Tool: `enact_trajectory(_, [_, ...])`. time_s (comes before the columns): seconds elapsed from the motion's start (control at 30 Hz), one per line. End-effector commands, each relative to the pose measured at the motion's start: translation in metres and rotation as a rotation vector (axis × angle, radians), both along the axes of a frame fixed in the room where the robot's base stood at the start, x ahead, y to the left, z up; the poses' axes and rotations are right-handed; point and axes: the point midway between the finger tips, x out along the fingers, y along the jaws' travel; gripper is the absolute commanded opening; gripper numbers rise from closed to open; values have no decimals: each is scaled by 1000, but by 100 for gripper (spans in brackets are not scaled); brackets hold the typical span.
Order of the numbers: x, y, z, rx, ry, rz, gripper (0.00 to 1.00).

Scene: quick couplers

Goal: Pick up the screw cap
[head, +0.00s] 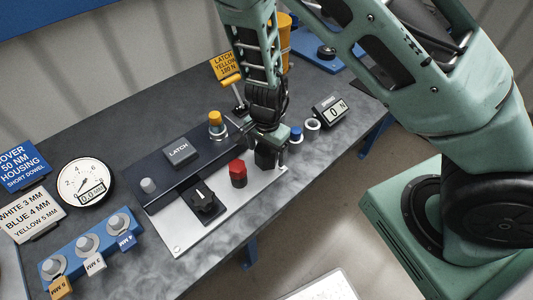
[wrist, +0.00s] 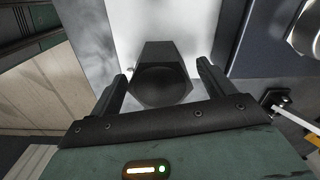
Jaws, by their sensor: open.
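A dark hexagonal cap (wrist: 160,82), which looks like the screw cap, stands on the light plate between the two fingers of my gripper (wrist: 163,72) in the wrist view. The fingers are apart on either side of it, and a gap shows at each side. In the head view my gripper (head: 268,136) points down over the right end of the plate, with the dark cap (head: 265,158) just below it, partly hidden by the gripper. A red hexagonal cap (head: 238,173) stands to its left on the same plate.
A gauge (head: 85,184) stands far left.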

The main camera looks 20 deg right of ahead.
Motion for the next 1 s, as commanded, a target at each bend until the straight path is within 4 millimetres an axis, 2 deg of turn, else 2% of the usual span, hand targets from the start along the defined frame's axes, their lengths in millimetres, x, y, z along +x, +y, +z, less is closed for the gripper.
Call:
enact_trajectory(0.23, [0, 1, -2, 0, -1, 1, 81])
enact_trajectory(0.27, [0, 1, -2, 0, -1, 1, 76])
enact_trajectory(0.43, [0, 1, -2, 0, -1, 1, 29])
enact_trajectory(0.77, [1, 1, 3, 1, -2, 1, 29])
enact_trajectory(0.87, [1, 1, 15, 3, -3, 3, 29])
enact_trajectory(1.0, [1, 2, 44, 4, -5, 4, 29])
